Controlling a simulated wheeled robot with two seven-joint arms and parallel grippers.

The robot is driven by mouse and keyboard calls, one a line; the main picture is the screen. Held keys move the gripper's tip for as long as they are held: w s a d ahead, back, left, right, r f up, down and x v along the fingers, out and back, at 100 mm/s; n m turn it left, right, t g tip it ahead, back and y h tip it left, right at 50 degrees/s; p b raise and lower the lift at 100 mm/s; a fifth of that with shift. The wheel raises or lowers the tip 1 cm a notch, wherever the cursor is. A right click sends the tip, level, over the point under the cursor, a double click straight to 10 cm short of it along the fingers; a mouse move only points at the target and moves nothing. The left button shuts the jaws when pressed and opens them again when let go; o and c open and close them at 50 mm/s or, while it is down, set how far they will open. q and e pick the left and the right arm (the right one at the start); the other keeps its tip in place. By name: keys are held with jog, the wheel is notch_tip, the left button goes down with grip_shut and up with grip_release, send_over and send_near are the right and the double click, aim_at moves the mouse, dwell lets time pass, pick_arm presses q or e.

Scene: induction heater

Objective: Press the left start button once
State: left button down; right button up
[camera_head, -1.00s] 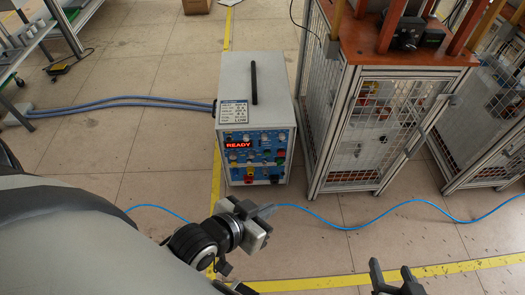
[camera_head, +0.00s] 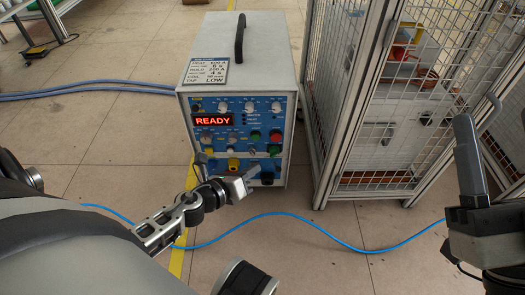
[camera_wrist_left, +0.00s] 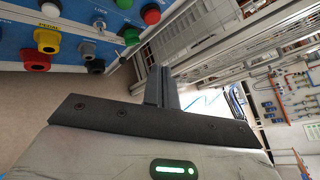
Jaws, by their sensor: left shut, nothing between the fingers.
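The heater box (camera_head: 238,60) has a blue front panel with a red READY display (camera_head: 214,120). A green button (camera_head: 254,135) and a red button (camera_head: 275,136) sit side by side on its right half; button labels are too small to read. In the left wrist view the green button (camera_wrist_left: 125,3) is cut by the top edge, beside the red button (camera_wrist_left: 150,13). My left gripper (camera_head: 252,173) is shut and empty, in front of the panel's lower right and below the buttons in the picture; contact cannot be judged. My right gripper (camera_head: 480,135) is open at the right edge.
A caged metal frame (camera_head: 330,150) stands right of the box. A blue cable (camera_head: 330,231) curves across the floor in front. Thicker blue hoses (camera_head: 90,92) run left from the box.

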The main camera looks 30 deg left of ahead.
aim_at(256, 137)
pick_arm(q)
jog(key=shift+w+a+f+m, duration=0.15)
jog(key=shift+w+f+m, duration=0.1)
jog(key=shift+f+m, duration=0.25)
jog(key=shift+w+a+f+m, duration=0.15)
jog(key=shift+w+f+m, duration=0.1)
jog(key=shift+f+m, duration=0.25)
pick_arm(e)
jog(key=shift+s+a+n+y, duration=0.1)
jog(key=shift+s+n+y, duration=0.1)
jog(key=shift+n+y, duration=0.3)
pick_arm(q)
jog(key=w+a, duration=0.4)
jog(key=w, duration=0.3)
jog(key=shift+w+a+b, duration=0.25)
jog(key=shift+a+b, duration=0.05)
jog(key=shift+b, duration=0.1)
pick_arm(e)
jog(key=shift+s+r+n+y, duration=0.15)
jog(key=shift+r+n+y, duration=0.1)
jog(key=shift+n+y, duration=0.2)
pick_arm(q)
jog(key=shift+w, duration=0.1)
dwell(0.3)
jog(key=shift+w+a, duration=0.2)
jog(key=shift+w, duration=0.05)
